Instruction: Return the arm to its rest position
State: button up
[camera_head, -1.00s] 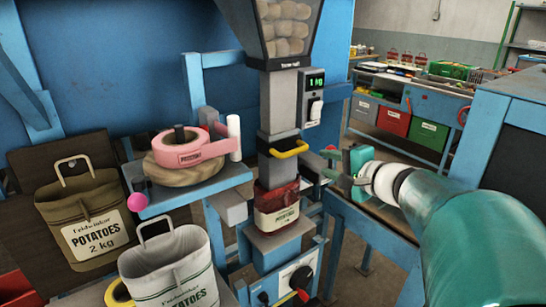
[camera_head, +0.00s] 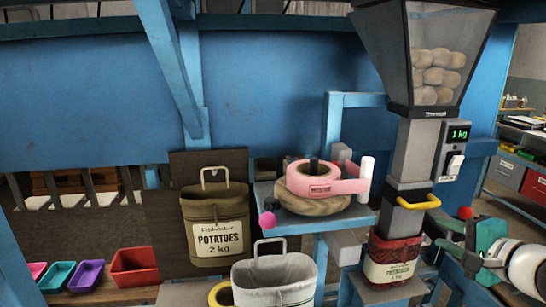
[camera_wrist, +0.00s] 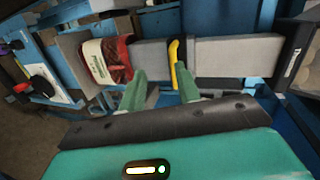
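My gripper (camera_head: 447,240) is at the lower right in the head view, just right of the filling machine's grey column (camera_head: 408,150). In the wrist view my gripper (camera_wrist: 161,90) shows two green fingers standing apart with nothing between them. A red and cream potato sack (camera_head: 392,262) sits under the column's spout; it also shows in the wrist view (camera_wrist: 105,60). The yellow handle (camera_head: 418,202) is on the column above the sack, and in the wrist view it (camera_wrist: 180,62) lies behind the fingers. I cannot tell whether the fingers touch anything.
A hopper of potatoes (camera_head: 436,75) tops the column. A pink tape roll (camera_head: 318,180) sits on a blue shelf left of it. An olive sack (camera_head: 216,229) hangs on a brown board; a white sack (camera_head: 275,281) stands in front. Coloured trays (camera_head: 135,266) are at far left.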

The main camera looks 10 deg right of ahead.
jog(key=a+f+n+g+y, duration=0.25)
jog(key=a+n, duration=0.25)
jog(key=a, duration=0.6)
jog(key=s+a+f+n+g+h, duration=0.2)
jog(key=s+a+f+n+g, duration=0.1)
jog(key=s+a+n, duration=0.2)
jog(key=s+a+f+n+g+h, duration=0.3)
jog(key=s+a+f+n, duration=0.1)
jog(key=a, duration=0.4)
jog(key=shift+s+a+f+n, duration=0.3)
jog(key=shift+s+a+n, duration=0.1)
jog(key=shift+s+n, duration=0.5)
jog(key=shift+d+g, duration=0.1)
jog(key=shift+g, duration=0.15)
